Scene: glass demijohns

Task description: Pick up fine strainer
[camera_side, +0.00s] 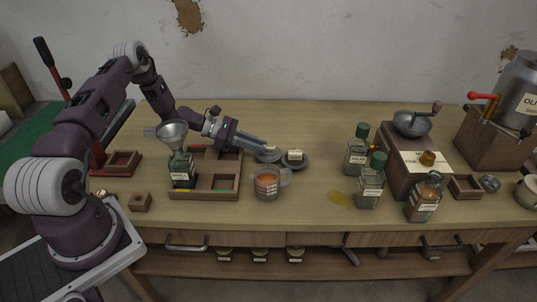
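My gripper (268,149) reaches out to the right over the middle of the table, fingers low and nearly level. Its fingertips are above or at a small round grey piece (267,157), which may be a strainer; I cannot tell whether they touch. A second round grey piece (295,164) lies just to the right with a small pale block or label on it. Which of the two is the fine strainer is too small to tell. The finger gap is not clear from this side.
A glass jug (267,184) with orange contents stands just in front of the fingers. A wooden tray (205,193) and a green bottle (182,170) under a metal funnel (172,132) are at left. Bottles (370,184) and a grinder (408,160) stand at right. The table's back middle is clear.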

